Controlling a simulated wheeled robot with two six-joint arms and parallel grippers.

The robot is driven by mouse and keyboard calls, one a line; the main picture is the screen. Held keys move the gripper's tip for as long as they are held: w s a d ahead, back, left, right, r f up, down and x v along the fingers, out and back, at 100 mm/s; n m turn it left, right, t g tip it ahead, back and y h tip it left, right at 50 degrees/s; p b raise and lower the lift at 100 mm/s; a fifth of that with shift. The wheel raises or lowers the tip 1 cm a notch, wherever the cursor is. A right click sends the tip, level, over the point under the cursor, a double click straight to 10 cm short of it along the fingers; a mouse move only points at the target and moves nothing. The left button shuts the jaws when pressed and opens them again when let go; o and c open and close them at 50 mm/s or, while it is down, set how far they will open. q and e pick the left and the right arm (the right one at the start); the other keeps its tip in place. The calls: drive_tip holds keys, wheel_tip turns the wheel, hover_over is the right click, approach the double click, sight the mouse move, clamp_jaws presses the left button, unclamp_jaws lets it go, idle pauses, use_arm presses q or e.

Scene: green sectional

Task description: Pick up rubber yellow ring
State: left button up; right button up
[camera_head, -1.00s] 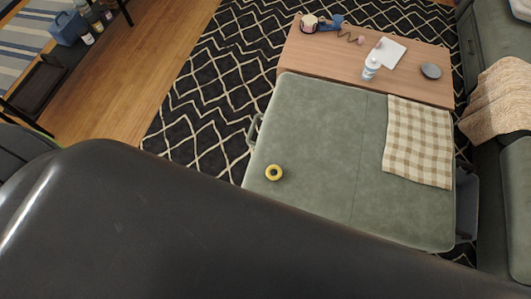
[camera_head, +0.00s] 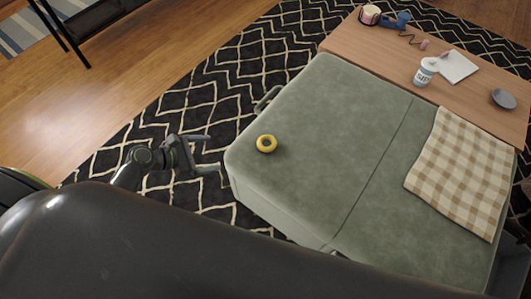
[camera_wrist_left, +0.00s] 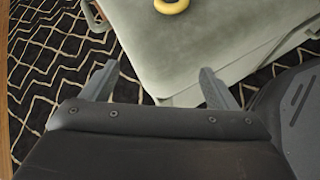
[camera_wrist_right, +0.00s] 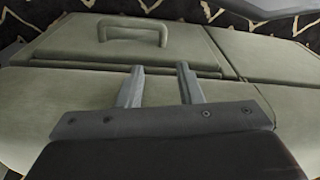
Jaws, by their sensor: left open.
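The yellow rubber ring (camera_head: 266,144) lies flat on the green ottoman (camera_head: 310,130), near its left corner. My left gripper (camera_head: 212,153) is open and empty, over the rug just left of the ottoman and apart from the ring. In the left wrist view the ring (camera_wrist_left: 171,5) is cut by the top edge, beyond the open fingers (camera_wrist_left: 158,76). My right gripper (camera_wrist_right: 160,70) shows only in its wrist view. Its fingers are apart with nothing seen between them, in front of a green upholstered surface with a handle (camera_wrist_right: 135,27).
A checked cloth (camera_head: 462,170) lies on the ottoman's right part. Behind it, a wooden table (camera_head: 380,48) holds a cup (camera_head: 424,73), a white notepad (camera_head: 458,66) and a grey disc (camera_head: 503,98). A black patterned rug (camera_head: 190,105) covers the floor.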

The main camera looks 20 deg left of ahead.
use_arm(q)
drive_tip(key=w+d+r+n+h+b, duration=0.1)
drive_tip(key=d+r+h+b, duration=0.1)
drive_tip(key=d+r, duration=0.1)
drive_tip(key=b, duration=0.2)
approach(271, 141)
drive_tip(key=shift+w+d+f, duration=0.15)
drive_tip(key=shift+d+f, duration=0.05)
drive_tip(key=shift+d, duration=0.3)
drive_tip(key=b+x, duration=0.1)
drive_tip(key=x, duration=0.4)
drive_tip(key=shift+w+d+f+b, duration=0.1)
drive_tip(key=shift+w+b, duration=0.2)
drive_tip(key=shift+w+d+f, duration=0.1)
drive_tip(key=shift+w+d, duration=0.15)
drive_tip(key=shift+d, duration=0.1)
drive_tip(key=c, duration=1.1)
use_arm(e)
wheel_tip(271, 141, up, 5)
drive_tip(key=w+a+t+y, duration=0.1)
drive_tip(key=w+a+t, duration=0.1)
drive_tip(key=shift+r, duration=0.2)
